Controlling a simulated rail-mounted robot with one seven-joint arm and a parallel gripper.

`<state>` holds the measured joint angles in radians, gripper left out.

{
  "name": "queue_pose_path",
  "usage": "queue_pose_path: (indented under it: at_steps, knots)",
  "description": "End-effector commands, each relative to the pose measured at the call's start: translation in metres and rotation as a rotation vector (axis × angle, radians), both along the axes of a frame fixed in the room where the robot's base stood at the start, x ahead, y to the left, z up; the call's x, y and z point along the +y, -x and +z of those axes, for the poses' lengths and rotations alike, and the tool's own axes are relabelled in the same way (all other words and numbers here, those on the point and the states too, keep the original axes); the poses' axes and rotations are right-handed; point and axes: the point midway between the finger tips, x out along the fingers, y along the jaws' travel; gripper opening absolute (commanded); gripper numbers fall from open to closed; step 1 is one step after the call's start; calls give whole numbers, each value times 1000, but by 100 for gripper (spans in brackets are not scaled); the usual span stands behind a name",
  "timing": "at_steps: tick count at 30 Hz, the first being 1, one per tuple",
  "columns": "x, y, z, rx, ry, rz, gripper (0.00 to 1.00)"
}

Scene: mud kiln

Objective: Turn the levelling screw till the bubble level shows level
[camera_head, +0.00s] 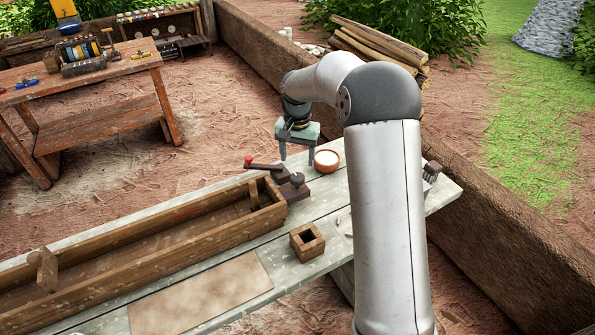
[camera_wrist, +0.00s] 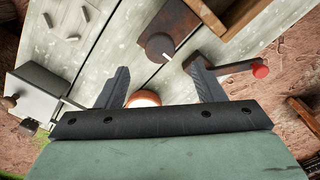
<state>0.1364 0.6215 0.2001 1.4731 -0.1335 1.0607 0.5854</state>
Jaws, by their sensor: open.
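My gripper (camera_head: 297,166) points down above the bench, open, with nothing between its fingers. In the wrist view its fingertips (camera_wrist: 158,67) are spread wide. A dark brown block with a round knob (camera_head: 294,190) sits by the right end of the long wooden trough; it shows beyond the fingertips in the wrist view (camera_wrist: 165,40). A dark lever with a red knob (camera_head: 262,166) lies beside it, near one finger in the wrist view (camera_wrist: 238,72). I cannot tell which part is the levelling screw. No bubble level can be made out.
The trough (camera_head: 130,250) fills much of the bench (camera_head: 385,200). A bowl with white contents (camera_head: 327,160) stands close to my gripper. A small square wooden box (camera_head: 307,241) stands in front. A grey box (camera_wrist: 38,98) is left in the wrist view.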

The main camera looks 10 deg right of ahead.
Motion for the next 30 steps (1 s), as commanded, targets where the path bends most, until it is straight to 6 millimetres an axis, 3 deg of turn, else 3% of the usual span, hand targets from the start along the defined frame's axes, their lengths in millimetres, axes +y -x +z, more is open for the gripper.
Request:
queue_pose_path:
  at_steps: [3, 9, 15, 23, 28, 30]
  knots:
    - [0, 1, -25, 5, -1, 0, 62]
    - [1, 0, -56, 3, -1, 1, 62]
    - [0, 0, -69, 1, 0, 1, 62]
    - [0, 0, -70, 0, -1, 1, 62]
    - [0, 0, -70, 0, -1, 0, 18]
    - [0, 0, -70, 0, -1, 0, 17]
